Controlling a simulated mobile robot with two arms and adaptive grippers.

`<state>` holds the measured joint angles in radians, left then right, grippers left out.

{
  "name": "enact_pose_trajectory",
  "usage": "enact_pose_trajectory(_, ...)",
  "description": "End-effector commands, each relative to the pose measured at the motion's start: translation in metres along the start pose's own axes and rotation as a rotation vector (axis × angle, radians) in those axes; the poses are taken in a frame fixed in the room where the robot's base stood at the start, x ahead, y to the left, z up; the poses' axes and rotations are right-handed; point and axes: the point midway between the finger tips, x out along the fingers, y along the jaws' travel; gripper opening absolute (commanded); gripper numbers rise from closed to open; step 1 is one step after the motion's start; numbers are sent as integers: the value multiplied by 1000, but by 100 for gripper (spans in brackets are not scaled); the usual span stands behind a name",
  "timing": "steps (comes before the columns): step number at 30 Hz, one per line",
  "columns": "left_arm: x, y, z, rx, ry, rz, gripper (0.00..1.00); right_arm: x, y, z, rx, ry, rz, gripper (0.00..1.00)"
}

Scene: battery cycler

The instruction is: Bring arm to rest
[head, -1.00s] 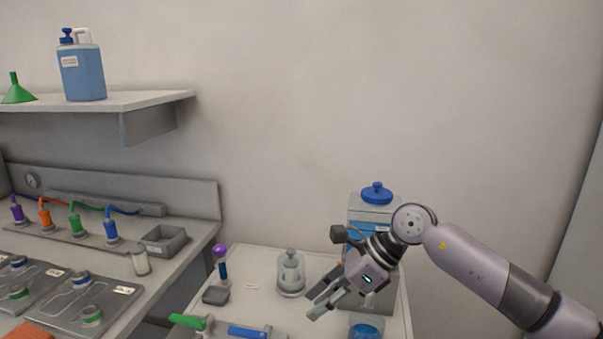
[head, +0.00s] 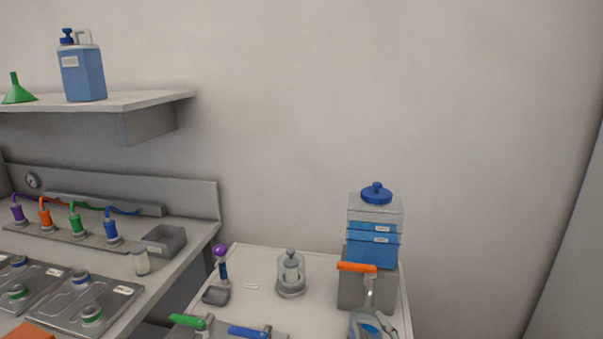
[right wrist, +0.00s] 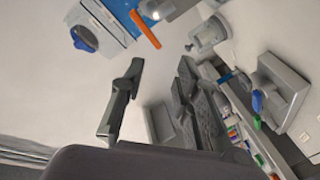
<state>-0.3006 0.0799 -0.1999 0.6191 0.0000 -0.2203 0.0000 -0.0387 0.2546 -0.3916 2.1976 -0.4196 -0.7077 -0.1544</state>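My right gripper (right wrist: 161,66) is open in the right wrist view, its two dark fingers wide apart with nothing between them. The rest of the right arm is out of the head view. My left gripper is not in view.
A clear tank with blue liquid (head: 375,253) and an orange-handled valve (head: 357,267) stand at the right of the white table. A glass jar (head: 291,275), a purple-topped tool (head: 221,262) and green and blue handles (head: 248,332) are left. The wall side is clear.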

Motion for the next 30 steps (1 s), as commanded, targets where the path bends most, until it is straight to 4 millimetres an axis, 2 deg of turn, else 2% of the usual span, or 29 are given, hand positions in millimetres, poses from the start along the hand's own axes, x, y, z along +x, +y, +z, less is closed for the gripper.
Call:
enact_pose_trajectory(1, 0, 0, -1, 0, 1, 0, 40, -18, -14, 34, 89, -128, -50, 29)
enact_pose_trajectory(3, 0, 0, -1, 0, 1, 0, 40, -46, -34, 76, 197, -298, -116, 29)
enact_pose_trajectory(7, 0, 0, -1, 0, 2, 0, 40, -102, -66, 131, 349, -561, -221, 29)
enact_pose_trajectory(12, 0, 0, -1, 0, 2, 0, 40, -165, -94, 167, 466, -795, -319, 29)
enact_pose_trajectory(21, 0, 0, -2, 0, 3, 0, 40, -264, -126, 193, 599, -1110, -455, 29)
enact_pose_trajectory(24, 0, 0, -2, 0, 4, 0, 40, -247, -143, 212, 591, -1106, -455, 29)
enact_pose_trajectory(30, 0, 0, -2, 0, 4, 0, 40, -233, -180, 251, 585, -1124, -467, 29)
